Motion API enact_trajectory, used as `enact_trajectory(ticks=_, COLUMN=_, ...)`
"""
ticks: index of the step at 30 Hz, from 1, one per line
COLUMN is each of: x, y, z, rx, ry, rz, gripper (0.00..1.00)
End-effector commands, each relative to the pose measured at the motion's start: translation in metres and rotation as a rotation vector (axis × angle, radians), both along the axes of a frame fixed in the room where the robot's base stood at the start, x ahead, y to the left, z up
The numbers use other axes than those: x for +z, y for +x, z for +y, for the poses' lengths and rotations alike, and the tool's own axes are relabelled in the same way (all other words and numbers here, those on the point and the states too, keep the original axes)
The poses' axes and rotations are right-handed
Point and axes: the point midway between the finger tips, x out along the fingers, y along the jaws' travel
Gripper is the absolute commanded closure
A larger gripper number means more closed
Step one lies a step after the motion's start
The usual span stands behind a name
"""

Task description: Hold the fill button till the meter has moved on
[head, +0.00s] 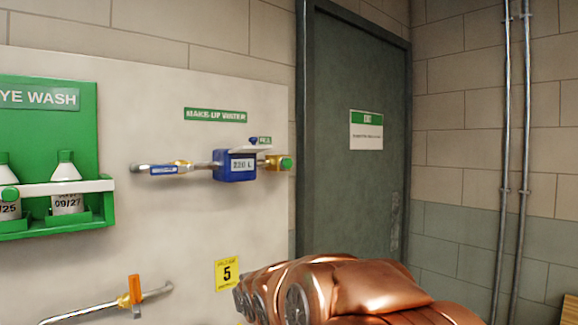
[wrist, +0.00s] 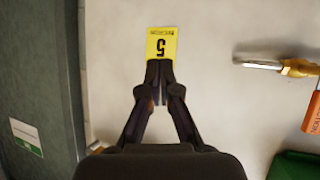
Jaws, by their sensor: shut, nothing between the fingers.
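The make-up water meter (head: 236,165) is a blue box on a pipe along the pale panel in the head view. Its display seems to read 220 L, though the digits are blurred. A green round button (head: 286,163) sits on a brass fitting at the pipe's right end, below a small green sign (head: 264,141) too small to read surely.
The yellow label (head: 227,274) is below the meter. An orange-handled valve (head: 135,290) is at lower left, a green eye wash station (head: 60,170) with bottles at left. A dark exit door (head: 355,200) and vertical pipes (head: 515,130) are right. My copper-coloured arm covers the lower right.

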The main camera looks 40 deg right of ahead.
Motion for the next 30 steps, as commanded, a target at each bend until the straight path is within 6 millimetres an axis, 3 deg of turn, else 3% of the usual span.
enact_trajectory(ticks=3, x=0.041, y=0.025, z=-0.045, rx=-0.028, ry=-0.068, rz=-0.166, gripper=1.0)
enact_trajectory(ticks=8, x=0.108, y=0.042, z=-0.104, rx=-0.052, ry=-0.185, rz=-0.406, gripper=1.0)
enact_trajectory(ticks=15, x=0.21, y=0.026, z=-0.178, rx=-0.054, ry=-0.404, rz=-0.763, gripper=1.0)
enact_trajectory(ticks=21, x=0.265, y=-0.009, z=-0.21, rx=-0.026, ry=-0.564, rz=-0.977, gripper=1.0)
enact_trajectory(ticks=30, x=0.289, y=-0.032, z=-0.219, rx=0.004, ry=-0.655, rz=-1.086, gripper=1.0)
